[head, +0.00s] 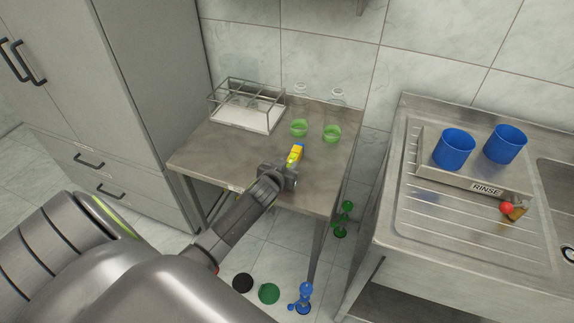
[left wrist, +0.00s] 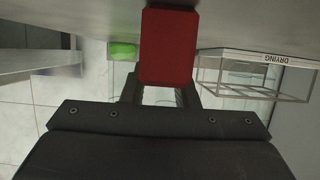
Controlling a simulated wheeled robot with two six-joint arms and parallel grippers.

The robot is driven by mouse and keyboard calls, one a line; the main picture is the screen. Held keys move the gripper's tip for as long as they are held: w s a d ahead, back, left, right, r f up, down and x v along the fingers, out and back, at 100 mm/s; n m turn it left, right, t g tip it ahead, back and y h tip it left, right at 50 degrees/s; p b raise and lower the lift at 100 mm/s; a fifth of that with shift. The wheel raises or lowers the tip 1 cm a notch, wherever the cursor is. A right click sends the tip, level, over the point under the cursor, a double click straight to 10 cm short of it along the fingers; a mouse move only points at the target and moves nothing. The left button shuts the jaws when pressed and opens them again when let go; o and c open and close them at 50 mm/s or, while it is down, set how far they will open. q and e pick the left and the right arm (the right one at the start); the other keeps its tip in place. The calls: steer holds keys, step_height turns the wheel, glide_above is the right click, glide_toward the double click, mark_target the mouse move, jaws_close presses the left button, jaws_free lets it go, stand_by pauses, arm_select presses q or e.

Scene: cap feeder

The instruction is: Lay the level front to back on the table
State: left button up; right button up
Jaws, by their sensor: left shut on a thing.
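The level is a small bar with a yellow body (head: 296,153) and a blue far end in the head view, with a green part near my gripper. A red end face (left wrist: 168,45) of the held thing fills the upper middle of the left wrist view. My left gripper (head: 291,168) is shut on the level over the right part of the brown table (head: 220,158). The fingers hide its near part. The level points away toward the back of the table; whether it touches the top I cannot tell. My right gripper is not in view.
Two clear bottles with green bases (head: 299,128) (head: 332,133) stand behind the level. A wire rack (head: 246,117) stands back left; its sign in the left wrist view (left wrist: 280,58) reads DRYING. A sink unit (head: 440,240) with blue cups is at right. Coloured objects lie on the floor.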

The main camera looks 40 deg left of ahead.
arm_select(q)
steer(key=o, duration=1.1)
steer(key=b+v, duration=0.1)
steer(key=v, duration=1.6)
steer(key=shift+s+d, duration=0.1)
steer(key=shift+s, duration=0.1)
steer(key=s+f+m+g, duration=0.1)
steer(key=s+f+g, duration=0.3)
steer(key=f, duration=1.1)
steer(key=s+f+g, duration=0.2)
steer(key=s+f, duration=0.4)
steer(key=f, duration=0.8)
steer(key=s+d+f+g, duration=0.1)
steer(key=s+f+g, duration=0.1)
steer(key=s+f, duration=0.3)
steer(key=s+d+f+g+h, duration=0.1)
steer(key=s+f, duration=0.4)
steer(key=s, duration=0.6)
steer(key=s+d+f+m+g, duration=0.1)
steer(key=s+f+g, duration=0.1)
steer(key=s+f, duration=0.4)
steer(key=shift+s+g+h, duration=0.4)
steer(key=shift+s, duration=0.55)
